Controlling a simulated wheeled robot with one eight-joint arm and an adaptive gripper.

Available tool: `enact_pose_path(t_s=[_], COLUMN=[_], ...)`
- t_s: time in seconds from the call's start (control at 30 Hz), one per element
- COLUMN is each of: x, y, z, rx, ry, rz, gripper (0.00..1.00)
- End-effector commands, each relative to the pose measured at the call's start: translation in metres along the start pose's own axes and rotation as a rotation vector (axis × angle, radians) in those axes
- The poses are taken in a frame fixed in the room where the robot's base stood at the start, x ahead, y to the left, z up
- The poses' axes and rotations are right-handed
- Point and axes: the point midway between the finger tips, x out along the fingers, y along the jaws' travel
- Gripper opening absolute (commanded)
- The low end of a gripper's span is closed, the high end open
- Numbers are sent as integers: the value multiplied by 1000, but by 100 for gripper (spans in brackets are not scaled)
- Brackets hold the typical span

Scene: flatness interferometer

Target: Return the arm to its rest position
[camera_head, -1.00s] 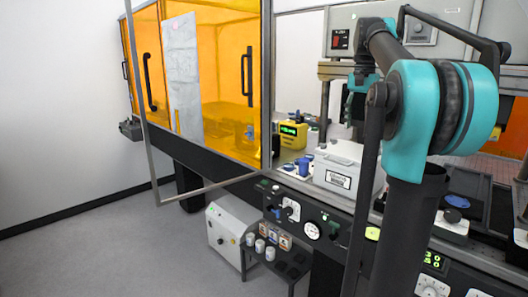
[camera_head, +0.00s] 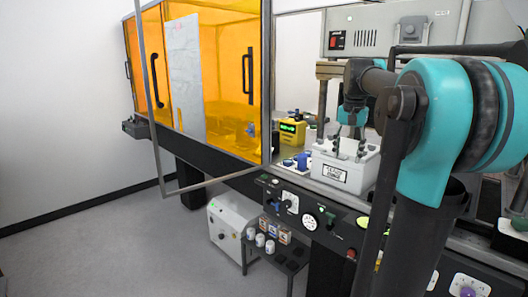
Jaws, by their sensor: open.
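My arm fills the right side of the head view, with its large teal joint in front. My gripper (camera_head: 349,150) is seen small beyond it, pointing down over the white labelled box (camera_head: 344,177). Its dark fingers are apart, with nothing seen held between them. The fingertips overlap the top of the box in the picture; I cannot tell whether they touch it. The box stands upright on the bench. My nearer arm links hide part of the bench on the right.
An orange-walled enclosure (camera_head: 216,80) stands at the left, with an open framed door. A yellow device (camera_head: 292,131) and blue parts (camera_head: 302,161) lie near the box. A grey unit (camera_head: 376,30) hangs behind the arm. A control panel (camera_head: 318,218) runs along the front; the floor at left is clear.

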Motion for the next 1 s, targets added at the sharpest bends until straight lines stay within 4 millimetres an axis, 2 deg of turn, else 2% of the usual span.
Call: enact_pose_path(t_s=[0.17,0.27,0.5,0.6,0.7,0.8,0.9,1.0], x=[68,115,220,255,280,295,302,303], y=[-2,0,22,35,47,55,60,60], z=[36,66,154,192,221,241,250,251], rx=[-115,-197,-392,-463,-518,-554,-571,-573], ry=[50,87,180,216,243,263,271,272], rz=[-25,-41,-74,-85,-92,-97,-98,-99], gripper=[52,52,52,52,52,52,52,52])
